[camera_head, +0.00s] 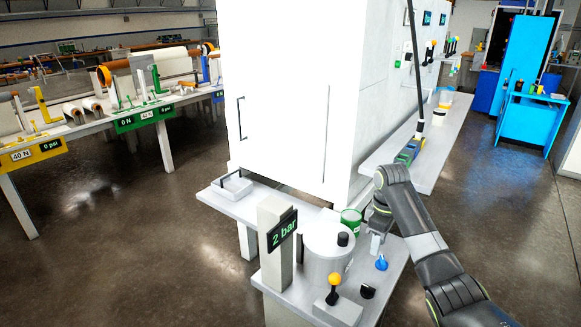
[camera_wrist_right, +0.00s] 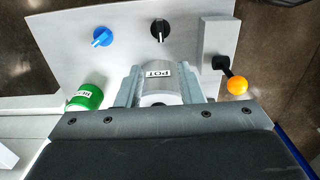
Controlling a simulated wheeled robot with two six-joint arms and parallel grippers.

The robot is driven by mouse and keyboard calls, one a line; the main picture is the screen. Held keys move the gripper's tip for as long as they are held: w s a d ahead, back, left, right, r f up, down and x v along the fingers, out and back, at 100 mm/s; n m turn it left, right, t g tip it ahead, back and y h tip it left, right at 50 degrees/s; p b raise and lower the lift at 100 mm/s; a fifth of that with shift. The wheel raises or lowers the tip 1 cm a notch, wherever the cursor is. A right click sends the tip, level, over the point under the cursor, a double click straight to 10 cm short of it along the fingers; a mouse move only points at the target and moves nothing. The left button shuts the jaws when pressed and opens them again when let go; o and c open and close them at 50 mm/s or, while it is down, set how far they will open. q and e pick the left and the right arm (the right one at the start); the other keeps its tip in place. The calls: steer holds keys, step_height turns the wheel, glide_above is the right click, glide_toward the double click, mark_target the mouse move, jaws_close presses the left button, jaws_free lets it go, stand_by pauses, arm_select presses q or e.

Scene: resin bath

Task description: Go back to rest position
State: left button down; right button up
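My right gripper (camera_head: 376,243) hangs over the grey bench, just right of the large grey pot (camera_head: 324,262). In the right wrist view its two fingers (camera_wrist_right: 168,88) are spread apart. The pot, with a white POT label (camera_wrist_right: 157,73), shows between and beyond them; I cannot tell whether they touch it. In the head view the pot's lid has a black knob. My left gripper is not in view.
A green cup (camera_head: 351,222) stands behind the pot. A blue knob (camera_head: 381,263), a black knob (camera_head: 367,292) and an orange-ball lever (camera_head: 333,282) sit around it. A white cabinet (camera_head: 290,100) rises behind.

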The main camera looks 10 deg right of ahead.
steer(key=s+a+f+m+t+h, duration=0.1)
steer(key=s+a+f+m+t, duration=0.2)
steer(key=s+f, duration=1.3)
steer(key=s+a+r+m, duration=0.2)
steer(key=s+m, duration=0.1)
steer(key=s, duration=0.8)
steer(key=s+a+r+m, duration=0.2)
steer(key=s+m, duration=0.1)
steer(key=s, duration=0.9)
step_height(320, 180, down, 25)
steer(key=d, duration=0.1)
steer(key=s+a+f+g, duration=0.1)
steer(key=s+f, duration=1.4)
steer(key=shift+f+g, duration=0.2)
steer(key=shift+g, duration=0.2)
